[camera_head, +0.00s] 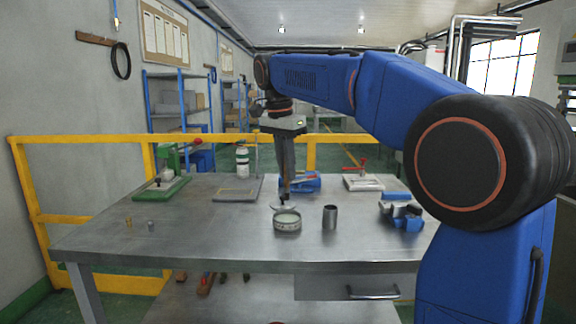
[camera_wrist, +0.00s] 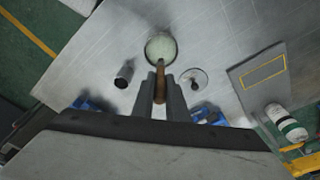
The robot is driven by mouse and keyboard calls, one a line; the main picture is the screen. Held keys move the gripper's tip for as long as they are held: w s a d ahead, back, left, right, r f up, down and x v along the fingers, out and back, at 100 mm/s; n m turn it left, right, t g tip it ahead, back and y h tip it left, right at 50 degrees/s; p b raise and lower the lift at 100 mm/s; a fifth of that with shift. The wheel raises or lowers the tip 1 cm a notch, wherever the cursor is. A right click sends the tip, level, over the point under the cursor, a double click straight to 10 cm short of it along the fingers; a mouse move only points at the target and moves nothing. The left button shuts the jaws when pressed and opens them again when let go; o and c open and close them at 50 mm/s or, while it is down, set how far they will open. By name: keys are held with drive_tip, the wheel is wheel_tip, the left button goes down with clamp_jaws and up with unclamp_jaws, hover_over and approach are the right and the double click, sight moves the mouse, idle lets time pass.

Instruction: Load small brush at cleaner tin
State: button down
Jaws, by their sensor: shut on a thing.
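The cleaner tin (camera_head: 287,225) is a short round open tin with pale contents, standing upright near the table's front middle. It also shows in the wrist view (camera_wrist: 161,48). My gripper (camera_head: 286,192) points down just above and behind the tin in the head view. In the wrist view its two dark fingers (camera_wrist: 160,88) are shut on the small brush (camera_wrist: 160,72), whose brown handle runs between them toward the tin. The brush tip overlaps the tin's near side there; I cannot tell whether it touches the contents. A flat round lid (camera_wrist: 194,79) lies beside the tin.
A dark upright cup (camera_head: 330,217) stands close right of the tin. A blue holder (camera_head: 408,217) sits further right. A grey pad (camera_head: 237,189) and a white bottle (camera_head: 242,160) are behind left. The table's front left is mostly clear, with two small pieces (camera_head: 151,226).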

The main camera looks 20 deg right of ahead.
sight(287, 187)
drive_tip(key=shift+f, duration=2.6)
drive_tip(key=shift+f, duration=0.55)
idle(0.3)
drive_tip(key=shift+r, duration=3.55)
